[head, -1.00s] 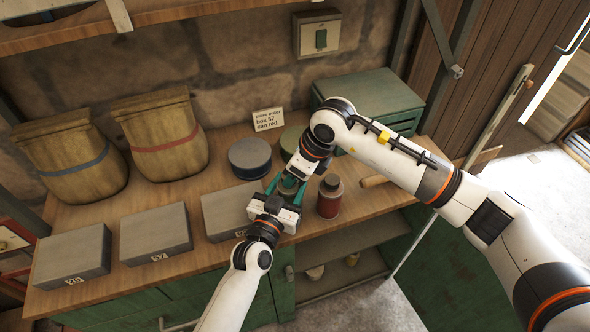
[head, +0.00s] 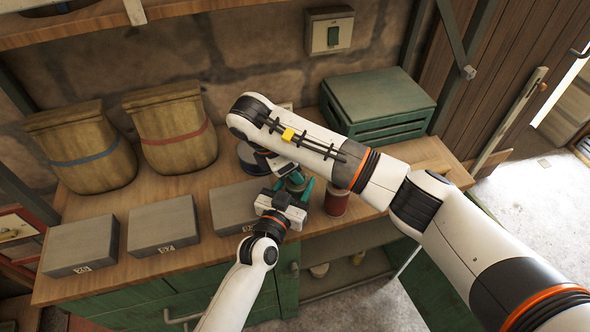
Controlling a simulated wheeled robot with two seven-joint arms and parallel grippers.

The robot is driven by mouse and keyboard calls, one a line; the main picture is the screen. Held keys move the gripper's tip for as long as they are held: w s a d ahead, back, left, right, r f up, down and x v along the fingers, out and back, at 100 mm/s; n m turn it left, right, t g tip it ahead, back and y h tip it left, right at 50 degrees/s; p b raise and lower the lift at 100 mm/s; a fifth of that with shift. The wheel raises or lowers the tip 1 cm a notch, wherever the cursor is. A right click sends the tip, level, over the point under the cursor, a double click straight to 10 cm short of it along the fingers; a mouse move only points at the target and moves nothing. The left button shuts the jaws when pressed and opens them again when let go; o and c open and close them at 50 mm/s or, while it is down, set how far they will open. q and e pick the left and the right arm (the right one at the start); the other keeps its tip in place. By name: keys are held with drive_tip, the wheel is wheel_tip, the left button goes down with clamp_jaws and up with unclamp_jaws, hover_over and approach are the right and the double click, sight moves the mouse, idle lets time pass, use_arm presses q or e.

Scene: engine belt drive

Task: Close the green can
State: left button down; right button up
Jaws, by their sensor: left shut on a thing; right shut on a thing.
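The green can (head: 295,184) stands near the front edge of the bench, mostly hidden between my two grippers. My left gripper (head: 293,186) comes from the front, with its teal fingers on either side of the can, shut on it. My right gripper (head: 292,174) is at the top of the can, shut on what seems to be its cap. The cap is too hidden to tell how it sits. My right forearm covers the area behind the can.
A red can (head: 337,199) stands close to the right of the green can. A grey-blue round tin (head: 250,158) is behind. Grey boxes (head: 163,227) line the front left, two sacks (head: 172,130) the back, and a green crate (head: 378,100) the back right.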

drive_tip(key=m+g, duration=0.1)
drive_tip(key=m, duration=0.4)
drive_tip(key=shift+w+r+g, duration=0.1)
drive_tip(key=shift+w+g, duration=0.3)
drive_tip(key=m, duration=0.2)
drive_tip(key=m+g, duration=0.1)
drive_tip(key=m, duration=0.1)
drive_tip(key=m+g, duration=0.1)
drive_tip(key=shift+w+m, duration=0.25)
drive_tip(key=shift+m, duration=0.15)
drive_tip(key=o, duration=0.9)
drive_tip(key=shift+r, duration=2.15)
drive_tip(key=shift+n, duration=0.3)
drive_tip(key=shift+c, duration=0.2)
